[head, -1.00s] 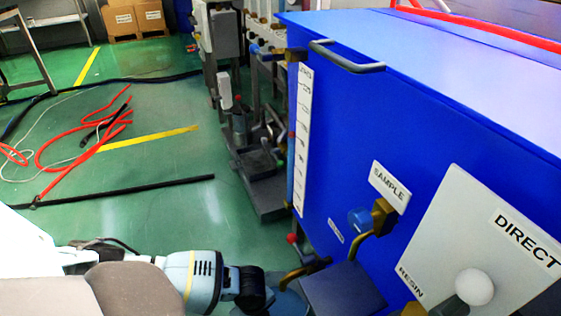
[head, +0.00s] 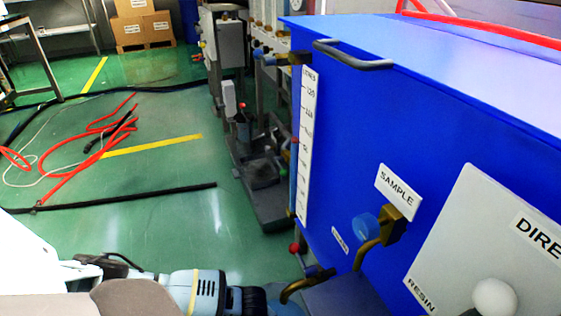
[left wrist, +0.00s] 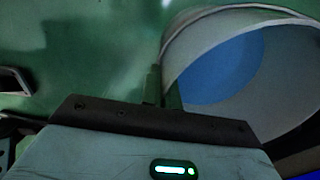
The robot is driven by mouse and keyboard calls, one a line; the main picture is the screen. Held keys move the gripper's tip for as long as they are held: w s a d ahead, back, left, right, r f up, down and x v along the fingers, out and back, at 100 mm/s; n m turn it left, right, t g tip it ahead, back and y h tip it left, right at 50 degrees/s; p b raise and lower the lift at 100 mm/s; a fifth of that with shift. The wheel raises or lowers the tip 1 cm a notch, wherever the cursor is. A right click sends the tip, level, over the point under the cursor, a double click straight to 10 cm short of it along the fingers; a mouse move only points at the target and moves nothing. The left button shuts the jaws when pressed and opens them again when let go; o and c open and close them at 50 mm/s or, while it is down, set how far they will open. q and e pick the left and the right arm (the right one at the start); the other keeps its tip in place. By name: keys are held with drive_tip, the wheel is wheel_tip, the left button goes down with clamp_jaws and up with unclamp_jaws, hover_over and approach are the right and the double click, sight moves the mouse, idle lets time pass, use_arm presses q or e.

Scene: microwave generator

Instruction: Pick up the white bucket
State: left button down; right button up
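The white bucket (left wrist: 172,40) shows at the upper right of the left wrist view, its round rim facing the camera and a blue area (left wrist: 225,75) inside. My left gripper (left wrist: 163,85) is at the bucket's left side. Its two narrow fingers are close together, one on either side of the bucket wall, and look shut on it. In the head view my left arm reaches along the bottom edge; its gripper and the bucket are out of the picture. My right gripper is in neither view.
A large blue tank (head: 350,120) fills the right, with a sample valve (head: 375,230) and a bent brass pipe low on its side. Red hoses (head: 75,150) and a black cable (head: 110,197) lie on the green floor. Cardboard boxes (head: 143,25) stand far back.

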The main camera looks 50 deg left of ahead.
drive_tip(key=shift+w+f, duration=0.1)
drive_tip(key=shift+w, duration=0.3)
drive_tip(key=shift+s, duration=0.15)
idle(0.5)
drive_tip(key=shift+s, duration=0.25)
